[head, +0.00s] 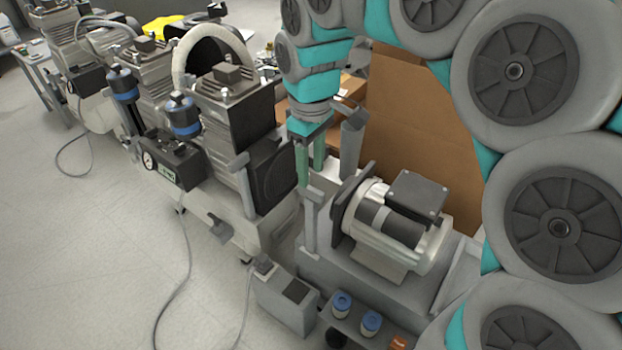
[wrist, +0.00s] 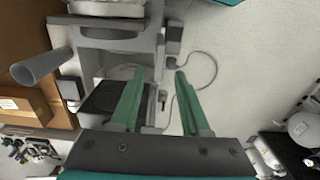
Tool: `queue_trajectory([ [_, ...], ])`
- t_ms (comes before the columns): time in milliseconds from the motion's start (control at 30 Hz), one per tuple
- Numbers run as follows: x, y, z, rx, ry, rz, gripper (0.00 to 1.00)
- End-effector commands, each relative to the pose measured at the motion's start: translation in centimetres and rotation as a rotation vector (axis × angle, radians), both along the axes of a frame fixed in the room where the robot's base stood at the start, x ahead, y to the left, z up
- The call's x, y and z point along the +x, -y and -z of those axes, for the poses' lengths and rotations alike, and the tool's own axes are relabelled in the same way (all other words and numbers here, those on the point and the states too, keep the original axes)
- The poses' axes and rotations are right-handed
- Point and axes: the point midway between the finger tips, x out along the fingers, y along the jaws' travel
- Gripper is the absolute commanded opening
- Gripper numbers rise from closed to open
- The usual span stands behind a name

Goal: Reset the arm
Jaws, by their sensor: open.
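My arm, grey and teal, arches over the right side of the head view. My gripper (head: 311,162) has green fingers that point down between a compressor and the motor unit, partly hidden in the head view. In the wrist view my gripper (wrist: 158,75) shows two green fingers spread apart with nothing between them. Below the fingers are part of a grey machine, a black grille (wrist: 103,97) and bare floor.
A compressor (head: 240,110) with a black grille and gauge stands left of the gripper. A motor unit (head: 392,225) stands at its right. A cardboard box (head: 415,140) is behind. Cables (head: 187,270) lie on the floor, which is otherwise open at left.

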Motion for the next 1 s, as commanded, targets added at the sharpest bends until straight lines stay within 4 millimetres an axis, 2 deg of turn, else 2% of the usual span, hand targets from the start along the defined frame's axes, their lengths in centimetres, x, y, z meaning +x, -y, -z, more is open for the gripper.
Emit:
queue_trajectory([
  [100,0.2,0.0,-1.8,0.002,0.007,0.001,0.46],
  [200,0.1,0.0,-2.6,0.0,0.004,0.001,0.46],
  [733,-0.2,0.3,-2.8,-0.001,0.001,0.009,0.46],
  [867,-2.2,1.9,-2.4,-0.006,-0.011,0.072,0.46],
  [1000,-6.6,5.0,-1.0,-0.018,-0.033,0.222,0.46],
])
